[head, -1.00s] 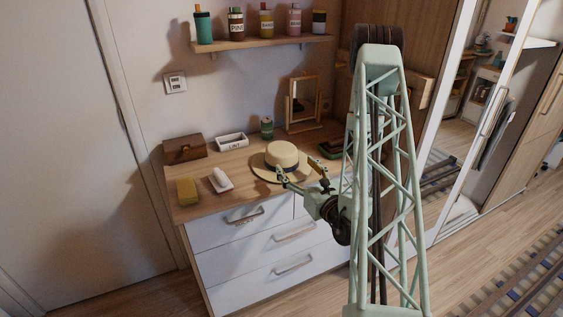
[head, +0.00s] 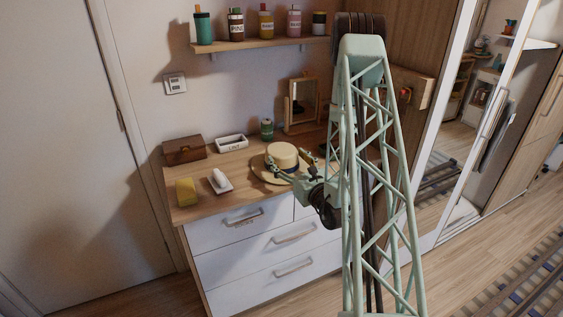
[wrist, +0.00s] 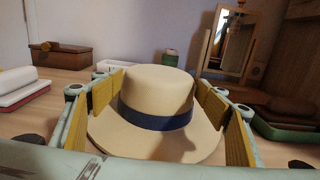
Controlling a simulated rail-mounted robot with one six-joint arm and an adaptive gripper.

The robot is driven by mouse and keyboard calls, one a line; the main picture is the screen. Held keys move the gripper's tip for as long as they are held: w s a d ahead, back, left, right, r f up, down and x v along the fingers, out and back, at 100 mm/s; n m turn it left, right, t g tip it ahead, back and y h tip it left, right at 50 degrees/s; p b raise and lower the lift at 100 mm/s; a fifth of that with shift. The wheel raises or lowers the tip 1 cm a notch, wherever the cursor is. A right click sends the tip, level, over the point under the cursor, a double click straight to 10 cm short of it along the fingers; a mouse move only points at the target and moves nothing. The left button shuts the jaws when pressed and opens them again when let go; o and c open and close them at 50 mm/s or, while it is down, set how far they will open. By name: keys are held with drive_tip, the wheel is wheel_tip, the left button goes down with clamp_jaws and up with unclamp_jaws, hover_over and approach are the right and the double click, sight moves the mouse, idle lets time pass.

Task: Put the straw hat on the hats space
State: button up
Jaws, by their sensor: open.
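The straw hat (head: 281,155), pale with a dark blue band, sits upright on the wooden dresser top. It fills the middle of the wrist view (wrist: 157,92). My gripper (head: 290,166) is at the hat, its jaws open. In the wrist view the two yellow-padded fingers (wrist: 158,108) stand on either side of the crown, with a gap visible on each side. The hat's front brim lies between them. I cannot make out a marked hats space in these views.
On the dresser (head: 193,210) stand a brown box (head: 184,150), a white tray (head: 231,142), a yellow block (head: 186,191), a white item on a dish (head: 220,181), a green can (head: 267,128) and a mirror (head: 301,104). A shelf (head: 262,41) with several bottles hangs above.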

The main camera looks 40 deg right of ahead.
sight(281, 149)
drive_tip(key=shift+w, duration=0.1)
drive_tip(key=shift+b+x, duration=0.55)
drive_tip(key=shift+x, duration=2)
drive_tip(key=shift+r, duration=0.1)
drive_tip(key=shift+c, duration=0.6)
drive_tip(key=c, duration=0.9)
drive_tip(key=shift+r, duration=0.15)
drive_tip(key=shift+r+p, duration=0.55)
drive_tip(key=shift+r, duration=0.95)
drive_tip(key=shift+s+r, duration=0.2)
drive_tip(key=shift+r, duration=0.05)
drive_tip(key=d+r+p+v, duration=0.1)
drive_tip(key=p+v, duration=0.3)
drive_tip(key=v, duration=0.9)
drive_tip(key=shift+s+d, duration=0.35)
drive_tip(key=shift+s, duration=0.1)
